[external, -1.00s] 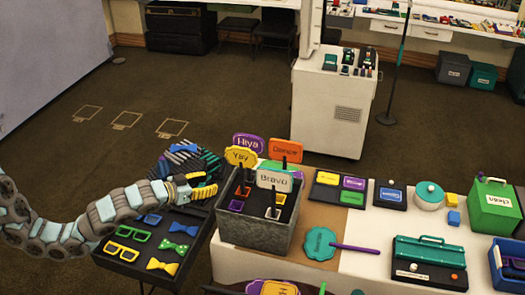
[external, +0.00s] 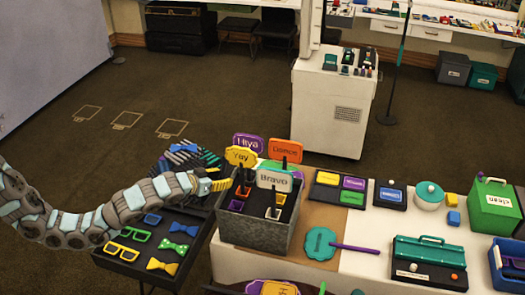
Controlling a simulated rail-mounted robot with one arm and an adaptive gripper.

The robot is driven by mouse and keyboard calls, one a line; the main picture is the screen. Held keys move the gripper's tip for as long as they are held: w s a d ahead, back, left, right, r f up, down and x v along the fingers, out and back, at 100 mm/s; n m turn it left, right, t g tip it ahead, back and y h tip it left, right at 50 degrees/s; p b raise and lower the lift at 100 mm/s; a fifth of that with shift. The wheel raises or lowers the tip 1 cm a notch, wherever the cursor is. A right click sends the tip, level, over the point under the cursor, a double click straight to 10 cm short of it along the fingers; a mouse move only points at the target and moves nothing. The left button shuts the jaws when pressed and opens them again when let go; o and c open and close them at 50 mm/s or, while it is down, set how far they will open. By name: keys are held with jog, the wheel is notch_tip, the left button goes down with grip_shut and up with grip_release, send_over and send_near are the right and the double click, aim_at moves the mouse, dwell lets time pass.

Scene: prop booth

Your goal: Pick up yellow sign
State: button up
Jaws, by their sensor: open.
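The yellow sign (external: 240,156), lettered "Yay", stands upright in a grey bin (external: 252,233) on the table. Its dark handle shows just below the sign face, running down into the bin. My gripper (external: 226,183) is open at the left edge of the bin, just below and left of the yellow sign. Its yellow fingertips are close to the handle; I cannot tell whether they touch it or stand around it.
In the same bin stand a purple "Hiya" sign (external: 248,142), an orange "Dance" sign (external: 283,148) and a white "Bravo" sign (external: 274,181), all close together. A black tray (external: 122,265) of glasses and bow ties lies below my arm. A round teal sign (external: 320,243) lies right of the bin.

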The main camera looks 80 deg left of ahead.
aim_at(241, 175)
jog(key=shift+x, duration=4.85)
jog(key=shift+d, duration=0.1)
grip_shut()
